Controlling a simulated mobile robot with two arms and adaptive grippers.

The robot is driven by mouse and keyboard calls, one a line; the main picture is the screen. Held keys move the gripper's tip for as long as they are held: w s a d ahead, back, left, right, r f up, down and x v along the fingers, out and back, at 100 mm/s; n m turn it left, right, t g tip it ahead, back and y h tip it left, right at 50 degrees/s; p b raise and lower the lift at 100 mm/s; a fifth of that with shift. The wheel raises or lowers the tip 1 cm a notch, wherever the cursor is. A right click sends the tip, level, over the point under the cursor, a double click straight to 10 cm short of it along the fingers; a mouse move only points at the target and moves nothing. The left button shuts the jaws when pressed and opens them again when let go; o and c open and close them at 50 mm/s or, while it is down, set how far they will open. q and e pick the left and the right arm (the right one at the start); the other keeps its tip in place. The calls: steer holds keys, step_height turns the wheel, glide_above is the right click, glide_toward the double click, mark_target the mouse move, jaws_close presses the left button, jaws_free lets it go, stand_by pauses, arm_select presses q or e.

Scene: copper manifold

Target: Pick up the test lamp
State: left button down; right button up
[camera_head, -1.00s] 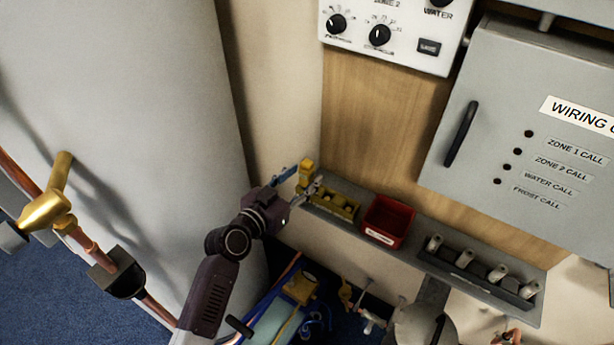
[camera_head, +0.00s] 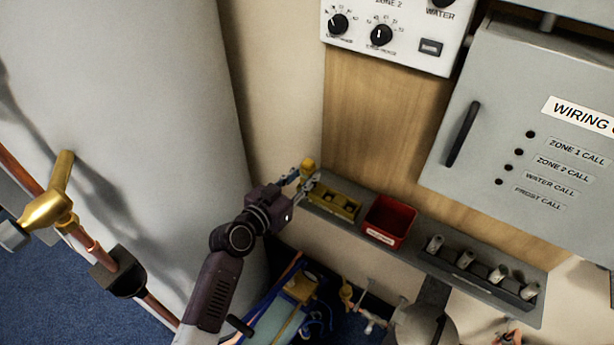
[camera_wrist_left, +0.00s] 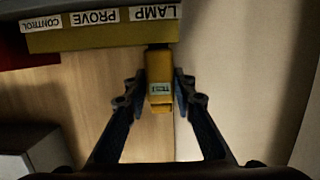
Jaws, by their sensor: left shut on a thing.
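The test lamp is a small yellow block with a pale label, upright at the left end of the shelf in the head view (camera_head: 308,165). In the left wrist view the test lamp (camera_wrist_left: 160,88) sits between both fingertips. My left gripper (camera_wrist_left: 160,92) is shut on it, one blue-padded finger on each side. In the head view my left gripper (camera_head: 305,180) reaches in from the lower left. The yellow holder (camera_head: 335,203) is just right of the lamp. Its LAMP label (camera_wrist_left: 153,13) is directly above the lamp in the wrist view; I cannot tell whether they touch. My right gripper is not in view.
A red bin (camera_head: 389,222) and a dark rack (camera_head: 480,274) with several grey pieces share the grey shelf. The big pale cylinder (camera_head: 120,110) is close on the left of my arm. A grey wiring cabinet (camera_head: 530,130) hangs at upper right.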

mark_target(305, 170)
arm_select(q)
steer(key=shift+r, duration=0.15)
step_height(305, 170, up, 20)
steer(key=p, duration=0.2)
stand_by(0.6)
